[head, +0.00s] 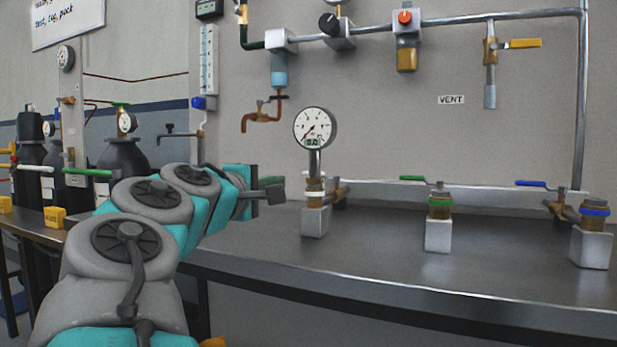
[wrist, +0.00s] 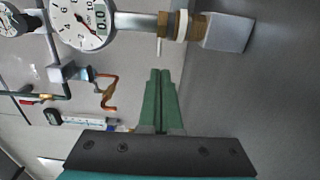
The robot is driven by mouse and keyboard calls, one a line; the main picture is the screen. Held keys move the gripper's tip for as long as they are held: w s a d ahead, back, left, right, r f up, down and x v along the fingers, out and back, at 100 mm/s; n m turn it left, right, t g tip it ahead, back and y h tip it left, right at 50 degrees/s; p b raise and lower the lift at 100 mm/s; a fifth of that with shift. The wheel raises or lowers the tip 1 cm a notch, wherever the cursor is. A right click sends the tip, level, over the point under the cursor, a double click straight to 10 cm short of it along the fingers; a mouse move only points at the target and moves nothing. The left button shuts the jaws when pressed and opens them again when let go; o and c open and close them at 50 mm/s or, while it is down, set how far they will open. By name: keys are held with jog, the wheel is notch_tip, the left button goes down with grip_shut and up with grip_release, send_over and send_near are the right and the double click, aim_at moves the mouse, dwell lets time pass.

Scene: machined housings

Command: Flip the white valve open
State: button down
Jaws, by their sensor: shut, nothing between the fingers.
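The valve with a white ring (head: 314,185) stands on a grey block below a round gauge on the bench. In the wrist view, which is turned sideways, its white ring (wrist: 181,26) and brass body show near the top, with a short pale lever (wrist: 159,46) beside them. The lever is hard to make out in the head view. My gripper (head: 278,183) is just left of this valve, apart from it. In the wrist view my gripper's green fingers (wrist: 160,72) are together and empty, pointing toward the valve area.
A green-handled valve (head: 439,205) and a blue-handled valve (head: 594,212) stand farther right on the bench. The pressure gauge (head: 314,128) rises above the white-ringed valve. A copper tap (head: 262,115) hangs on the wall behind. The bench front (head: 370,262) is clear.

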jog(key=x, duration=1.4)
jog(key=shift+a, duration=0.1)
dwell(0.3)
